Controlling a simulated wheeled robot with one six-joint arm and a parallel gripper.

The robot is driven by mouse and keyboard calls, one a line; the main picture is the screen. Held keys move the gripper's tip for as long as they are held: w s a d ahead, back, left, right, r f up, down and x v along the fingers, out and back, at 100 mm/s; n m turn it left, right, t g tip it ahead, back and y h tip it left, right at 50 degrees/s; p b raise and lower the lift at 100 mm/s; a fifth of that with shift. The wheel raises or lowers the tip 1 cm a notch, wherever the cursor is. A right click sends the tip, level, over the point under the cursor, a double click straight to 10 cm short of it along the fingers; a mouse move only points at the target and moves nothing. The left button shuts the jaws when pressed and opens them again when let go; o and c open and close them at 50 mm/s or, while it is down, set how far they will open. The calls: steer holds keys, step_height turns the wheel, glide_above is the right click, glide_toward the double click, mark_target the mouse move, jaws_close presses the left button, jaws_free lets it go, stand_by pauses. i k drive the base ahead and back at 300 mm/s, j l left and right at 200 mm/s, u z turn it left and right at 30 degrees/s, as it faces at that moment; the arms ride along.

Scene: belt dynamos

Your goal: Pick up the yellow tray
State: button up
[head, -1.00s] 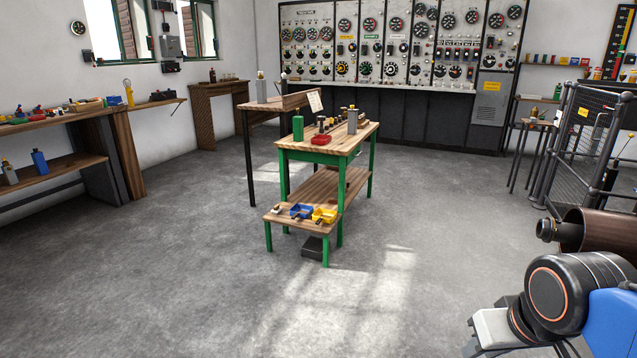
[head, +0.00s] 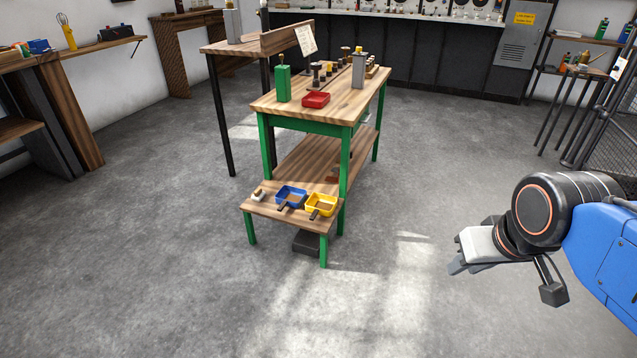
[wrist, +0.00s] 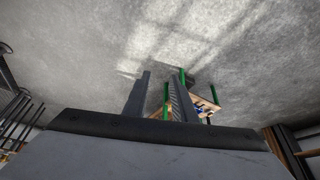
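The yellow tray (head: 329,212) sits on the low wooden shelf (head: 262,208) at the front of a green-legged bench, in the middle of the head view. It is shallow, with a dark handle towards me. A blue tray (head: 291,190) of similar shape stands just left of it. My gripper (head: 456,267) is at the right of the head view, well apart from the trays. In the wrist view my gripper's two fingers (wrist: 158,100) stand apart with bare floor showing between them, so it is open and empty. The bench shows small and upside down beyond them.
The bench top (head: 349,108) carries a green box (head: 283,84), a red tray (head: 316,100) and several small parts. A small pale item (head: 258,195) lies left of the blue tray. A dark block (head: 306,242) is under the shelf. The floor in front is clear.

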mark_target(324, 206)
steer(key=i+u, duration=0.15)
steer(key=i, duration=0.3)
steer(key=i+l+u, duration=0.1)
steer(key=i, duration=0.35)
steer(key=i+l+u, duration=0.15)
steer(key=i, duration=0.25)
